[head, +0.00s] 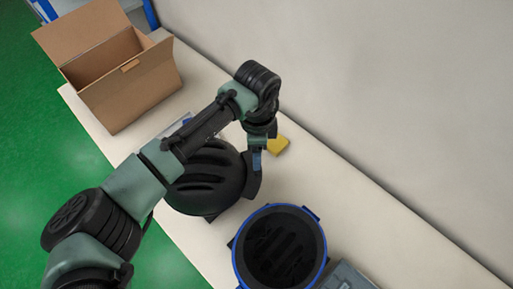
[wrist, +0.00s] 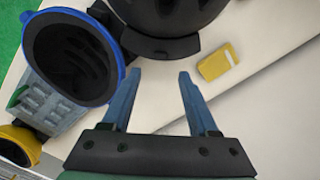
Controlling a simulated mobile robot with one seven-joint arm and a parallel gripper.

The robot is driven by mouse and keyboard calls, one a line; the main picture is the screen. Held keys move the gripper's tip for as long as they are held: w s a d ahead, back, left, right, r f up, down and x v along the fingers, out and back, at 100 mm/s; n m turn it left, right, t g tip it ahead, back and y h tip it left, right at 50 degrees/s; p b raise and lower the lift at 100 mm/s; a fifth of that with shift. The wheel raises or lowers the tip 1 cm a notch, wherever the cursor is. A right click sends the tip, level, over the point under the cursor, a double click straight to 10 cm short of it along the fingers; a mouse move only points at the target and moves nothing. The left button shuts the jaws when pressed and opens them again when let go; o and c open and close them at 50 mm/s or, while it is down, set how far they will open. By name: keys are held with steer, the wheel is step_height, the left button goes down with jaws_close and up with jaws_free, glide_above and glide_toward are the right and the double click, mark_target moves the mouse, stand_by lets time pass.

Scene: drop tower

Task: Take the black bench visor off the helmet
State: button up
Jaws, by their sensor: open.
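The black helmet (head: 205,178), with long vents, sits on the pale bench, partly covered by my arm in the head view. It shows at the top edge of the wrist view (wrist: 165,14). The black visor (head: 252,180) is on the helmet's right side in the head view. In the wrist view the visor (wrist: 160,47) is a dark curved band along the helmet's near edge. My gripper (wrist: 160,74) is open and empty. Its two blue fingers point at the visor, with a visible gap between. In the head view my gripper (head: 257,160) is beside the visor, its fingers mostly hidden.
A yellow block (head: 278,145) lies near the wall, right of my fingers in the wrist view (wrist: 217,61). An open cardboard box (head: 140,88) stands at the far end.

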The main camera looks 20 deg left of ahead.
step_height(320, 180, down, 9)
steer(key=b, duration=0.6)
steer(key=c, duration=0.8)
steer(key=shift+c, duration=0.2)
